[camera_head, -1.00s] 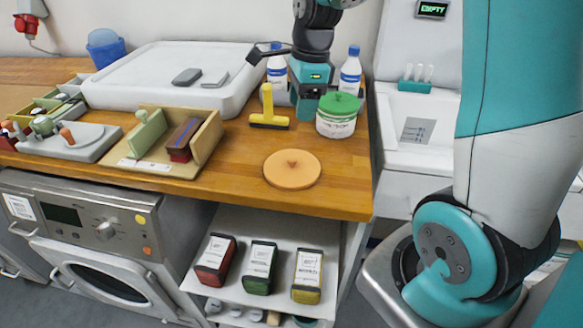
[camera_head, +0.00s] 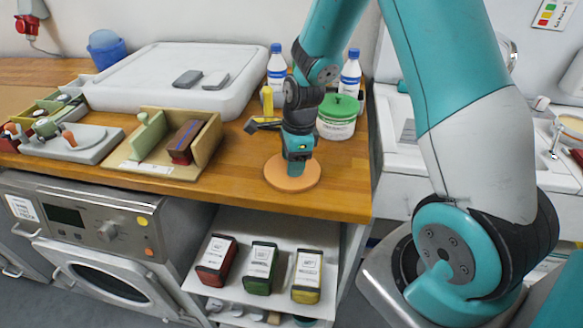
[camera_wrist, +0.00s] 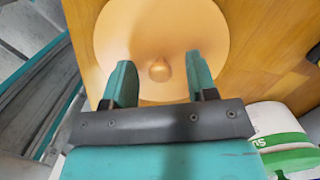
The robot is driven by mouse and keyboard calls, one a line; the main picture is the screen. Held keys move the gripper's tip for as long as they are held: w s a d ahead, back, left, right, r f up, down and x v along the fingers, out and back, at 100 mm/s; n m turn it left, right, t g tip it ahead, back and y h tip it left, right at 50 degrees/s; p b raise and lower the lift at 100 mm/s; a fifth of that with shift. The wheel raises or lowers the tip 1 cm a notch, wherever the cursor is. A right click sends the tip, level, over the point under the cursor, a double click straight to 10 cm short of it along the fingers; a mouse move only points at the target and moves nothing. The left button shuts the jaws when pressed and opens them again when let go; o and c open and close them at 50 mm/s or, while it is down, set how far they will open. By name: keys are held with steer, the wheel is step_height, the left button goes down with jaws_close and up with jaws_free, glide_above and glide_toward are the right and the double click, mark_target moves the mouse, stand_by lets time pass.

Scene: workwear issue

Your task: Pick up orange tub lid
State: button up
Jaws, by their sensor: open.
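The orange tub lid (camera_head: 308,179) is a flat round disc lying on the wooden counter near its front edge. In the wrist view the lid (camera_wrist: 160,25) fills the upper middle, with a small knob (camera_wrist: 160,69) at its centre. My gripper (camera_head: 296,172) is right over the lid, pointing down and covering its middle in the head view. In the wrist view my gripper (camera_wrist: 160,80) is open, with one teal finger on each side of the knob. The fingers look apart from the knob; whether they touch the lid's surface I cannot tell.
A white tub with a green lid (camera_head: 337,117) stands just behind and right of the orange lid. A yellow-handled tool (camera_head: 267,103) and white bottles (camera_head: 277,68) stand behind my gripper. A wooden holder (camera_head: 206,146) is to the left. The counter's front edge is close.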

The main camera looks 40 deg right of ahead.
jaws_close()
steer(key=shift+r, duration=0.1)
stand_by(0.3)
